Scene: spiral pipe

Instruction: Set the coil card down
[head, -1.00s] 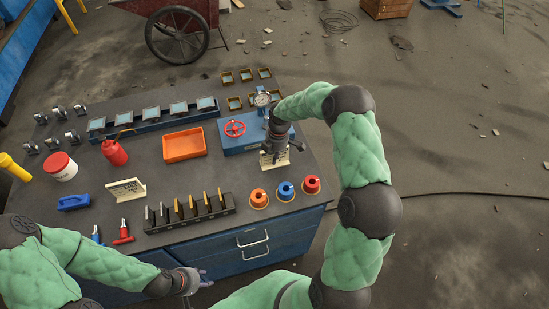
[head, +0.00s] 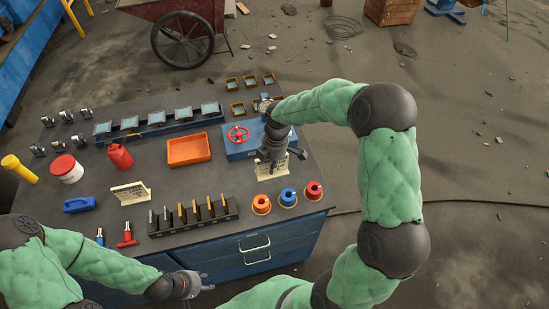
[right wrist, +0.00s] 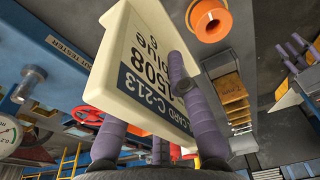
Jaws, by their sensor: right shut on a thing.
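The cream coil card (head: 271,172) is in my right gripper (head: 272,155), at the front of the blue tester box in the head view. In the right wrist view the card (right wrist: 150,70) is tilted between the purple fingers, and its print reads "CARD C-213" and "1508". I cannot tell whether its lower edge touches the bench. My left gripper (head: 203,284) hangs empty in front of the drawers, below the bench top; its finger opening is too small to tell.
Orange, blue and red spools (head: 287,197) stand just in front of the held card. The blue tester box (head: 245,147) with a red wheel is behind it. An orange tray (head: 188,150) and a black rack (head: 193,217) of tools are to the left.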

